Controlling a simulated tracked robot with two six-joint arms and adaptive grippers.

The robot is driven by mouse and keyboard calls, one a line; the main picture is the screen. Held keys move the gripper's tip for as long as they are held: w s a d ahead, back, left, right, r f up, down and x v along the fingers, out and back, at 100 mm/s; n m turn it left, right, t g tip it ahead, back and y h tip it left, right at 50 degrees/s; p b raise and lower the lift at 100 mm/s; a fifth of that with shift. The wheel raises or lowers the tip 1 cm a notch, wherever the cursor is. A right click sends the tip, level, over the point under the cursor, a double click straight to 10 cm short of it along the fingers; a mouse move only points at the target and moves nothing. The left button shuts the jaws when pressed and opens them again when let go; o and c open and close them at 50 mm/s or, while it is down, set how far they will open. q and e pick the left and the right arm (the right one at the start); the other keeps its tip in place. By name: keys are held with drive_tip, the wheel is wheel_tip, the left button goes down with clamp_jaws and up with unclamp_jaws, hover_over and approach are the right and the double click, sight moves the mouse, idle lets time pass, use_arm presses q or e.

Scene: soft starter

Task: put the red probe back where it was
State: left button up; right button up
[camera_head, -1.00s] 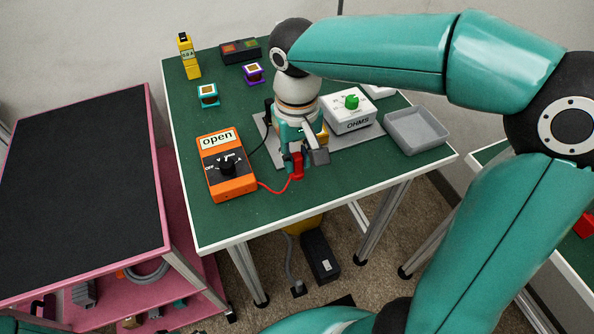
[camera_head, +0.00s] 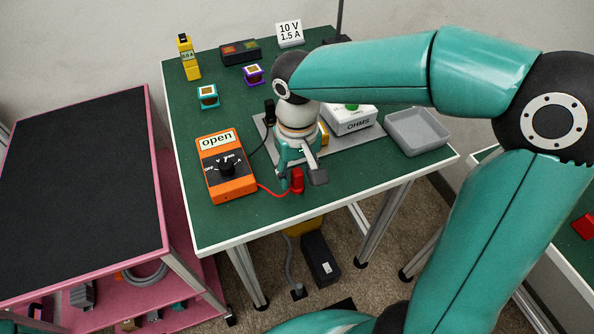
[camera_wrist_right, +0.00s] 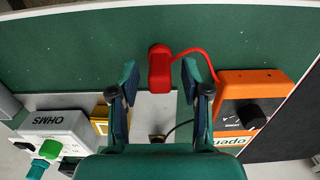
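The red probe (camera_head: 297,180) is at the front of the green table, with its red lead running left to the orange meter (camera_head: 230,188) labelled "open". My right gripper (camera_head: 300,172) is just above and around it. In the right wrist view the probe (camera_wrist_right: 160,68) lies between the spread fingertips, with a gap on each side, so the gripper (camera_wrist_right: 161,80) is open and not holding it. A black probe (camera_head: 269,112) is near the left edge of the grey mat (camera_head: 343,143). My left gripper is not in view.
A white "OHMS" box (camera_head: 350,121) with a green knob and an empty grey tray (camera_head: 418,132) are to the right. Small teal (camera_head: 208,96) and purple (camera_head: 253,74) blocks are farther back. The front-left green tabletop (camera_head: 225,225) is clear.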

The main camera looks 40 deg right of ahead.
sight(297, 172)
drive_tip(key=shift+r, duration=0.15)
drive_tip(key=shift+r, duration=0.2)
wheel_tip(297, 172, up, 12)
drive_tip(key=p, duration=0.2)
drive_tip(key=shift+f, duration=0.2)
idle(0.4)
